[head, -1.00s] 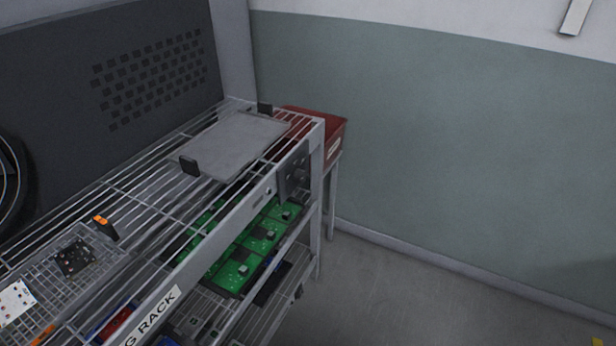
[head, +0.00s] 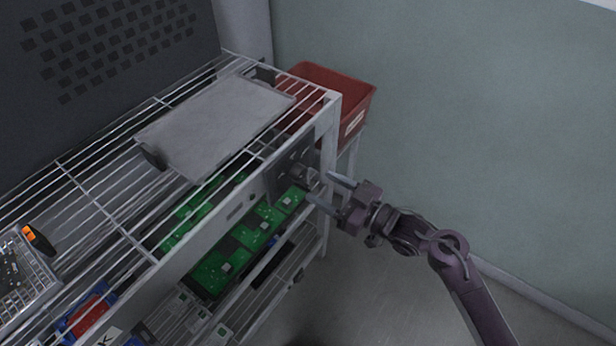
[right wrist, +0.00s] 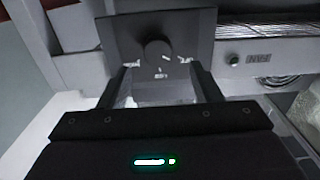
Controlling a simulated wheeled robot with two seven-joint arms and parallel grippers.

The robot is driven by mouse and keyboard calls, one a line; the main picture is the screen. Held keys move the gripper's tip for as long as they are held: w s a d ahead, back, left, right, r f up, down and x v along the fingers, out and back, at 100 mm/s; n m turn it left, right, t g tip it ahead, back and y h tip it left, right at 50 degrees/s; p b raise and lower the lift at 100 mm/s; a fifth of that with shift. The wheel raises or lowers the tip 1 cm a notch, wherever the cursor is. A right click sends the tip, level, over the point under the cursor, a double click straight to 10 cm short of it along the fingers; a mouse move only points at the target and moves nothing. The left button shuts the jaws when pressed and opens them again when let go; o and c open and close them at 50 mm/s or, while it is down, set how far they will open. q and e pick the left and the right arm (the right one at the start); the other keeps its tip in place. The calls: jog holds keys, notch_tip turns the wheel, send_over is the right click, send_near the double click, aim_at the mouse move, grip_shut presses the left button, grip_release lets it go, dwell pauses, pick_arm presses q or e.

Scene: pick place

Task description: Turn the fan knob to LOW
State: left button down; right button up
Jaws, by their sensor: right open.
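The fan knob (right wrist: 158,50) is a dark round knob on a dark control panel (right wrist: 195,22) in the right wrist view, with small light markings too blurred to read. In the head view the panel (head: 288,160) is fixed to the front right end of the rack, and the knob (head: 300,173) shows small on it. My right gripper (head: 322,186) is open and points at the panel. In the right wrist view its fingers (right wrist: 160,85) are spread to either side below the knob, apart from it. My left gripper is not in view.
The wire rack (head: 100,190) holds a grey flat plate (head: 215,120) on top and green circuit boards (head: 240,248) below. A red bin (head: 335,88) stands behind its right end. Floor to the right is free.

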aim_at(303, 176)
jog(key=x, duration=0.4)
jog(key=shift+w, duration=0.2)
jog(key=shift+w+a+f, duration=0.1)
jog(key=shift+w+a, duration=0.15)
jog(key=shift+a, duration=0.2)
jog(key=c, duration=1)
pick_arm(q)
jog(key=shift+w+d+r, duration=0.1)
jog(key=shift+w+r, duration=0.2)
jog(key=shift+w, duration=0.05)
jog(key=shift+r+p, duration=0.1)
jog(key=shift+p, duration=0.25)
